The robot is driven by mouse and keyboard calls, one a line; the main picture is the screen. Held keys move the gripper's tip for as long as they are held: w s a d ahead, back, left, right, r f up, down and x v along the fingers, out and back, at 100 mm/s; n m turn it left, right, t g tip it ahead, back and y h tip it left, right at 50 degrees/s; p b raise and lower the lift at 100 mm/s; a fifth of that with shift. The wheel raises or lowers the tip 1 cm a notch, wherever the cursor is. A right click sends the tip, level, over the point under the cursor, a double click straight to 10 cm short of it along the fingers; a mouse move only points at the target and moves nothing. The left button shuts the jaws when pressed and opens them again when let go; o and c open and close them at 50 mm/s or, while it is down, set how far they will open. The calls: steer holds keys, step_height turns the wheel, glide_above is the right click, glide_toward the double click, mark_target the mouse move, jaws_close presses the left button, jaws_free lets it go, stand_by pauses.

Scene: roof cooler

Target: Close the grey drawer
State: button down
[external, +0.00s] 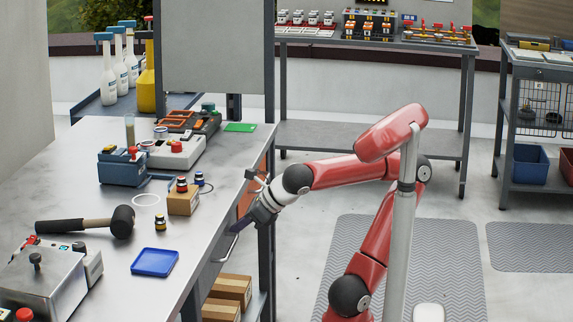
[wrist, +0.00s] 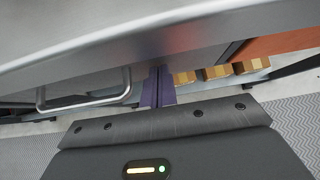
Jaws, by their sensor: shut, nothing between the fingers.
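The grey drawer sits under the metal workbench top (external: 205,215), at its right side. Its bar handle (external: 228,248) shows just below and left of my gripper (external: 240,226). In the wrist view the handle (wrist: 84,104) is a bent silver bar left of my fingers (wrist: 158,86). My gripper is shut and empty, its dark purple fingers together beside the bench edge. The fingers look apart from the handle; whether they touch the drawer front I cannot tell. How far the drawer stands out is hard to see, as the bench edge hides much of it.
An orange-brown panel (external: 252,185) is under the bench, behind my gripper. Cardboard boxes (external: 233,290) stand on the lower shelf. A hammer (external: 92,223), a blue tray (external: 155,262) and other items lie on the bench. The floor right of the bench has grey mats (external: 450,260).

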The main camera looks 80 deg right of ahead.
steer(key=shift+w+r, duration=0.1)
steer(key=shift+r, duration=0.1)
steer(key=s+r+p, duration=0.2)
steer(key=s+r, duration=0.4)
steer(key=s, duration=0.6)
steer(key=w+f+m+g, duration=0.2)
steer(key=f+m, duration=0.5)
steer(key=m, duration=1.1)
steer(key=w+f+m+g, duration=0.1)
steer(key=f+m, duration=0.6)
steer(key=m, duration=1.1)
steer(key=shift+w+g, duration=0.4)
steer(key=shift+w, duration=0.45)
